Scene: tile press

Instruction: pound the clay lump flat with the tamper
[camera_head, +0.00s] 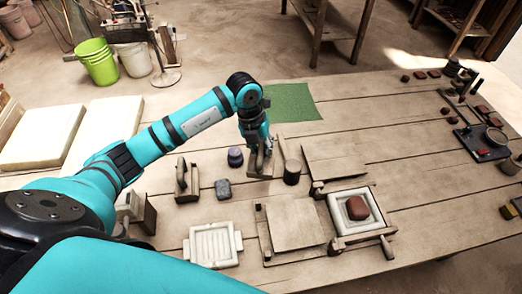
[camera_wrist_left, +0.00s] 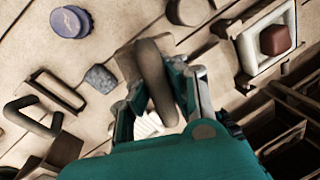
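The clay lump (camera_head: 357,208) is a reddish-brown block with a rounded top, inside the pale square mould (camera_head: 337,218) at the right of the press. It also shows at the upper right of the left wrist view (camera_wrist_left: 275,40). The tamper (camera_head: 259,168) is a wooden block with an upright handle, left of the clay. My left gripper (camera_head: 257,143) is over it from above. In the left wrist view the fingers (camera_wrist_left: 160,88) lie along both sides of the tamper's handle (camera_wrist_left: 153,75) and appear shut on it. My right gripper is not in view.
A wooden cylinder (camera_head: 292,172) stands close right of the tamper. Wooden boards (camera_head: 295,220) and a press handle (camera_head: 387,247) are near the mould. The table's right middle is clear.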

